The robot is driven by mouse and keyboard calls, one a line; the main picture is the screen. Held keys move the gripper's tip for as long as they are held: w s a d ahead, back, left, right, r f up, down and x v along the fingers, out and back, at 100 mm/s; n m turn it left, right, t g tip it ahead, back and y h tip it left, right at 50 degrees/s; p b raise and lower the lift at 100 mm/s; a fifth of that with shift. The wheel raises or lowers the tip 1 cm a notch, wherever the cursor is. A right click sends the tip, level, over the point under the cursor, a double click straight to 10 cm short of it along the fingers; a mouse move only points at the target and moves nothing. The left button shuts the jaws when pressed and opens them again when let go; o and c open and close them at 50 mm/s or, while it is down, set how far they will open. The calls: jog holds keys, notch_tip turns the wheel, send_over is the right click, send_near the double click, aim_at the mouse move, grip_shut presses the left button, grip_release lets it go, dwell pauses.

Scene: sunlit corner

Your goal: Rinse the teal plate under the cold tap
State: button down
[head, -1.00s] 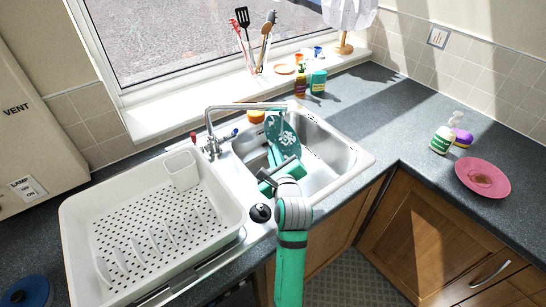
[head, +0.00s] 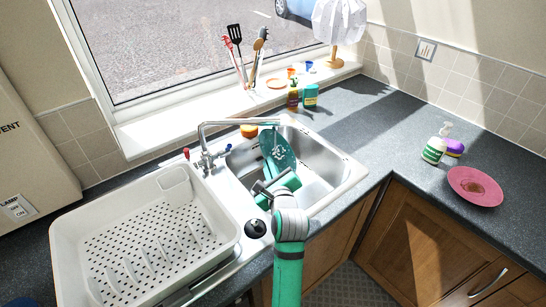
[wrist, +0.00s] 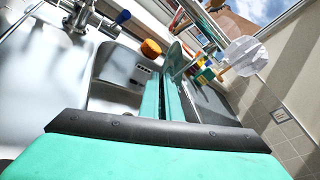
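The teal plate (head: 282,157), with white patches on its face, stands tilted steeply over the sink (head: 318,150). My gripper (head: 277,181) is shut on its lower part; in the wrist view the plate (wrist: 173,62) shows nearly edge-on beyond the fingers (wrist: 162,100). The tap spout (head: 238,122) reaches across to the plate's upper edge; I cannot tell whether they touch. The blue cold tap handle (head: 229,147) is right of the red hot handle (head: 187,153); the blue one also shows in the wrist view (wrist: 122,17).
A white dish rack (head: 65,232) stands left of the sink. An orange sponge-like thing (head: 249,131) and bottles (head: 310,95) are behind it.

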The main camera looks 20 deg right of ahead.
jog(key=s+d, duration=0.1)
jog(key=s, duration=0.7)
jog(key=shift+s+d, duration=0.2)
jog(key=shift+d, duration=0.05)
jog(key=shift+r, duration=0.1)
dwell(0.8)
jog(key=s+r, duration=0.4)
jog(key=r, duration=0.1)
jog(key=shift+d, duration=0.3)
dwell(0.6)
